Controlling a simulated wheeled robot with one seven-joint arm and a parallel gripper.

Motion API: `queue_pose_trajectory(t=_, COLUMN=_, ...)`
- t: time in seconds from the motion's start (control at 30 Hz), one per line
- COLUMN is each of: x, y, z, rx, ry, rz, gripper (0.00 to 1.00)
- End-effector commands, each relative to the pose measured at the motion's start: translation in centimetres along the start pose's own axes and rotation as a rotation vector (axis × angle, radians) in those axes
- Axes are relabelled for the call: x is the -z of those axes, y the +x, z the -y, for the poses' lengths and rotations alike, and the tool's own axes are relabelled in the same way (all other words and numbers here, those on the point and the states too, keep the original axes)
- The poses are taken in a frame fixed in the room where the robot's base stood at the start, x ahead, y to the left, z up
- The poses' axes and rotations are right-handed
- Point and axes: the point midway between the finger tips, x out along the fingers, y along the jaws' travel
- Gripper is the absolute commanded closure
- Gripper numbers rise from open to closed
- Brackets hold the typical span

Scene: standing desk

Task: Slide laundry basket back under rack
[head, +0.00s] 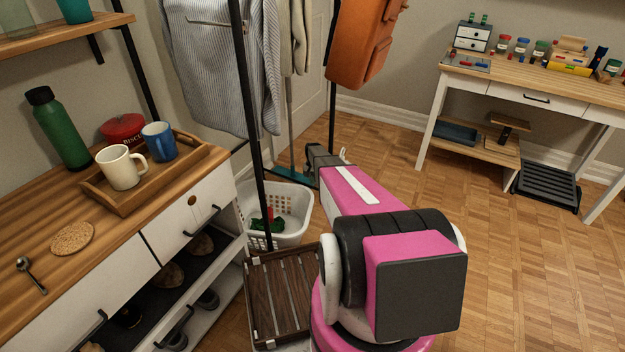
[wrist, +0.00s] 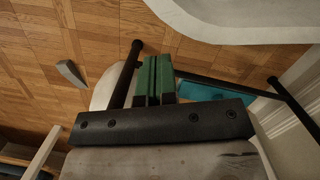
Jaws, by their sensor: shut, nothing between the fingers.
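The white laundry basket (head: 297,207) stands on the floor left of my arm in the head view, with red and green items inside. A dark pole of the clothes rack (head: 252,130) crosses in front of it. A pale curved edge, probably the basket's, shows at the top right of the wrist view (wrist: 240,22). My gripper (head: 318,156) is beyond the basket's far right side, partly hidden by my arm. In the wrist view, its green-padded fingers (wrist: 158,68) are shut and empty, with a visible gap to the pale edge.
A teal broom head (wrist: 205,90) and dark rods lie near my gripper. Clothes and an orange bag (head: 365,40) hang above. A dark slatted wooden piece (head: 280,292) is in front of the basket. A sideboard (head: 195,240) stands left; floor on the right is clear up to the desk (head: 520,90).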

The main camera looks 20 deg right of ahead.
Motion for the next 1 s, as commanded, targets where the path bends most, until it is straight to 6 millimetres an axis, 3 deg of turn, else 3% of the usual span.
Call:
queue_pose_trajectory(t=0.1, x=-2.7, y=0.3, z=-0.1, rx=0.000, ry=0.000, rz=0.001, gripper=1.00)
queue_pose_trajectory(t=1.0, x=-18.8, y=3.1, z=0.0, rx=0.000, ry=0.000, rz=0.000, gripper=1.00)
